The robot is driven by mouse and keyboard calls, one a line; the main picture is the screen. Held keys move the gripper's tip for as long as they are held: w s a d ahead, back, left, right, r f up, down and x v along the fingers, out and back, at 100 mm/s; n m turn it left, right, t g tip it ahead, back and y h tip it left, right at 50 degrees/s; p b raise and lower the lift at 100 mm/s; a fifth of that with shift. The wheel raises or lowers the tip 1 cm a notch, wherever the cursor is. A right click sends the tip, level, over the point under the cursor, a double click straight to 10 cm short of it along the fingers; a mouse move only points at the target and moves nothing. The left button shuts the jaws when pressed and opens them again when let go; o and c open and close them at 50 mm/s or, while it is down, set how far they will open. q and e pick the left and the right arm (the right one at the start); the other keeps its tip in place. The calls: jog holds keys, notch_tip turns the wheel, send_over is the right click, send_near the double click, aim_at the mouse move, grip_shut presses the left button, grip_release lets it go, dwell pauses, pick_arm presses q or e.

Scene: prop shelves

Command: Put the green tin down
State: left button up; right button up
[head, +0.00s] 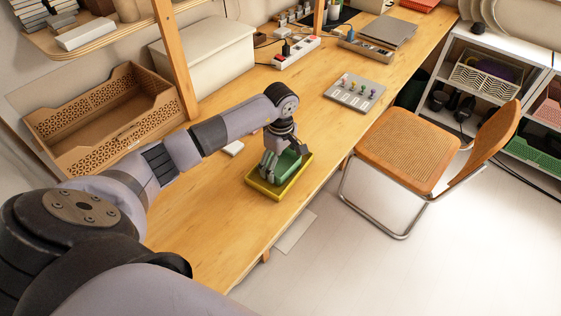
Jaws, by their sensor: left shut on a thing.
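The green tin (287,166) is in my left gripper (279,158), which is shut on it. The gripper comes down from above and hides part of the tin. The tin is inside or just over a yellow tray (266,193) on the wooden desk (215,205), near its front edge. I cannot tell whether the tin touches the tray floor. My right gripper is not in view.
A small white block (233,148) lies left of the tray. A grey board with coloured knobs (355,92) lies farther back. A wooden basket (95,150) and a white box (207,55) stand at the left. A chair (405,140) stands right of the desk.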

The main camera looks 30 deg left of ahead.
aim_at(280, 168)
pick_arm(q)
jog(key=shift+f, duration=0.2)
jog(key=o, duration=0.9)
jog(key=shift+r, duration=0.1)
jog(key=shift+o, duration=0.9)
jog(key=shift+r, duration=0.15)
notch_tip(280, 168, up, 12)
jog(key=b, duration=0.2)
